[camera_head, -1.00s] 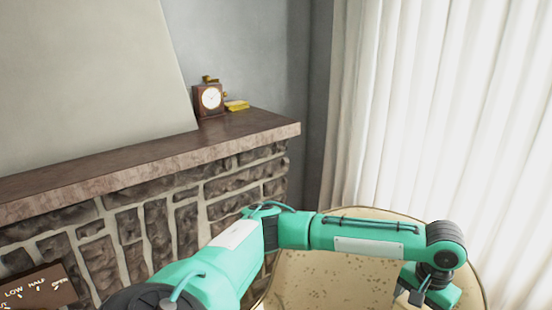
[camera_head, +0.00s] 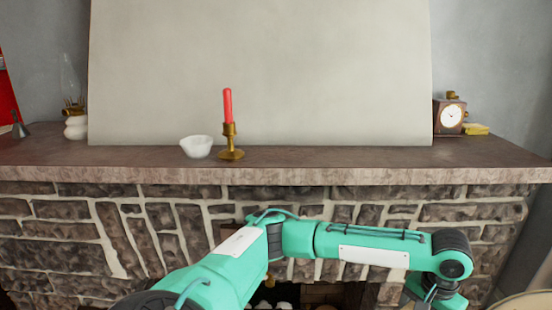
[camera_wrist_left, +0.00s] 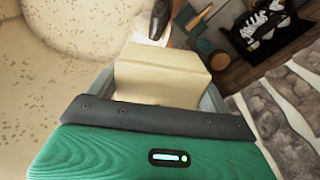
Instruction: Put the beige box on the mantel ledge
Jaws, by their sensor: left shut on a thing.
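A beige box (camera_wrist_left: 165,75) sits between the jaws of my left gripper (camera_wrist_left: 160,90) in the left wrist view. The gripper is shut on it. In the head view my left arm reaches from lower left to lower right, and the left gripper (camera_head: 428,296) is partly cut off at the bottom edge; I cannot make out the box there. The mantel ledge (camera_head: 320,176) is a long brown slab across the head view, higher in the picture than my arm. My right gripper is not in view.
On the ledge stand a white bowl (camera_head: 197,147), a red candle in a brass holder (camera_head: 229,125) and a clock (camera_head: 450,115) with a yellow item (camera_head: 476,129) beside it. The ledge between candle and clock is clear. A beige speckled surface (camera_wrist_left: 50,90) lies left of the box in the wrist view.

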